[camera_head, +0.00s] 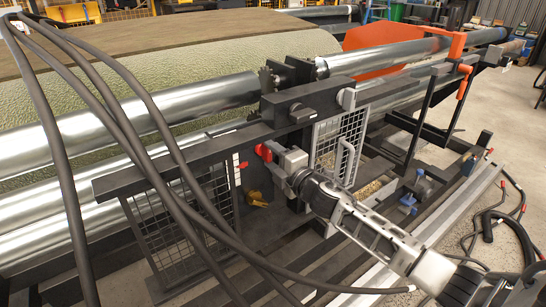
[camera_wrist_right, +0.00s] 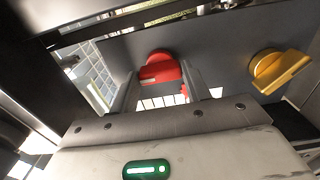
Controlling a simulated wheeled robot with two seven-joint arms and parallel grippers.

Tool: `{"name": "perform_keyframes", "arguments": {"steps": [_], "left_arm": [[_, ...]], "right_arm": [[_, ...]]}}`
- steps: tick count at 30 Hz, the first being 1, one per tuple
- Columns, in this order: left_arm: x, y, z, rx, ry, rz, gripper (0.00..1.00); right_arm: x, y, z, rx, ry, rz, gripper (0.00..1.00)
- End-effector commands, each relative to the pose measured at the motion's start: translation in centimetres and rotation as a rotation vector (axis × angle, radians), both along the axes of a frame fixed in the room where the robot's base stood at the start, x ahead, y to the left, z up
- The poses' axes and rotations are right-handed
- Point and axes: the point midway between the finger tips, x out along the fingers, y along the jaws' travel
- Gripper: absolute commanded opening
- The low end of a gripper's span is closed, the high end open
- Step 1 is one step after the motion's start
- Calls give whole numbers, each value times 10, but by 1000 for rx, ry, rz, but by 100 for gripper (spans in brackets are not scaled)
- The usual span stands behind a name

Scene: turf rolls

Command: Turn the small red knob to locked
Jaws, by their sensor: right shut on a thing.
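The small red knob (camera_head: 263,152) is on the dark machine frame near the middle of the head view. In the right wrist view the red knob (camera_wrist_right: 161,66) sits between the two fingers of my right gripper (camera_wrist_right: 160,76). My right gripper (camera_head: 274,153) reaches in from the lower right and is shut on the knob. The gripper partly covers the knob in the head view. I cannot read any lock marking. My left gripper is not in view.
A yellow knob (camera_head: 257,198) sits below the red one; it also shows in the right wrist view (camera_wrist_right: 279,71). Mesh guards (camera_head: 333,139) flank the frame. Steel rollers (camera_head: 130,120) lie behind. Dark cables (camera_head: 150,110) hang across the left foreground. Open floor (camera_head: 515,160) is at right.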

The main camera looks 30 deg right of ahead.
Motion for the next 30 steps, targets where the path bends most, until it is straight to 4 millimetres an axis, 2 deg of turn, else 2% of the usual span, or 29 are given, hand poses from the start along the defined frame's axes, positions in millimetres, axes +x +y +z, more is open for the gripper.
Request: {"name": "perform_keyframes", "arguments": {"steps": [1, 2, 3, 4, 13, 17, 30], "left_arm": [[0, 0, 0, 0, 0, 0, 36], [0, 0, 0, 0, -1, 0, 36], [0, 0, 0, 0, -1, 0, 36], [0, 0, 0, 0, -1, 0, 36], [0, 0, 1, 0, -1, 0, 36], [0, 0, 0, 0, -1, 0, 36], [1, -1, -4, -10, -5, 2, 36]], "right_arm": [[0, 1, 0, -6, -1, 2, 24], [0, 1, 0, -6, -1, 2, 56], [0, 0, 0, -5, -1, 2, 67], [0, 0, 0, -5, -1, 2, 69], [-2, 0, 0, -2, 0, 1, 69], [-13, -2, -2, -2, 2, 2, 69], [-104, -14, -3, -3, 5, 2, 69]]}}
